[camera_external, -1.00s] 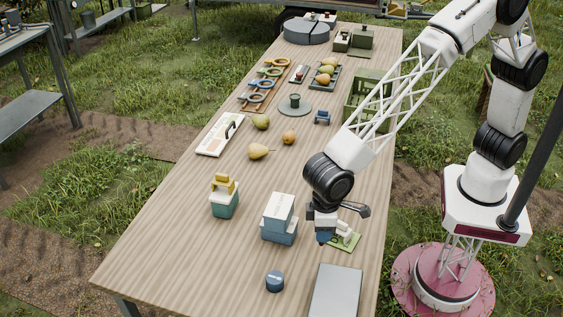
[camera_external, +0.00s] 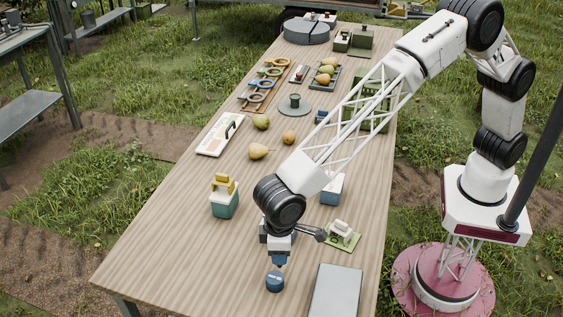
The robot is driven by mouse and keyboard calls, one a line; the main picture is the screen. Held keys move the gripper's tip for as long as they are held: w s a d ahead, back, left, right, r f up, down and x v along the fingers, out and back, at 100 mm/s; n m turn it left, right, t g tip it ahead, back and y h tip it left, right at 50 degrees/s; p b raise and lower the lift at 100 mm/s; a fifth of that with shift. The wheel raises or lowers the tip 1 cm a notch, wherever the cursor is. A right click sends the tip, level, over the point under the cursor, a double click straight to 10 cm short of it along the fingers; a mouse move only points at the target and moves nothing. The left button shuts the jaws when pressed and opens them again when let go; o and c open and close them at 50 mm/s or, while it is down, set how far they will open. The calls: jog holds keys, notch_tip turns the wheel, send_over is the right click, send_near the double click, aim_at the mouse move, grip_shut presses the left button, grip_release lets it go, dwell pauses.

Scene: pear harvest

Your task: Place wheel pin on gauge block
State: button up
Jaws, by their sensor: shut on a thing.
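A short blue round piece (camera_external: 275,283), which looks like the wheel pin, stands on the table near the front. My gripper (camera_external: 277,267) points down directly over it, with its fingertips at the piece's top. The jaws are shut on it, though the contact is small and partly hidden. It appears to rest on the table. I cannot tell for sure which thing is the gauge block. A pale grey block-like piece (camera_external: 343,229) sits on a green plate (camera_external: 345,243) right of my gripper, and a white and blue box (camera_external: 332,188) shows partly behind my arm.
A flat grey panel (camera_external: 335,292) lies at the front right. A teal box with a yellow top (camera_external: 224,198) stands to the left. Pears (camera_external: 258,151) and a green crate (camera_external: 366,112) are farther back. The front left of the table is clear.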

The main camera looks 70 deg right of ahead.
jog(key=shift+w+a, duration=0.55)
jog(key=shift+f, duration=1.8)
jog(key=shift+f, duration=0.1)
jog(key=o, duration=0.9)
jog(key=shift+o, duration=0.2)
notch_tip(320, 180, up, 12)
jog(key=shift+r, duration=0.1)
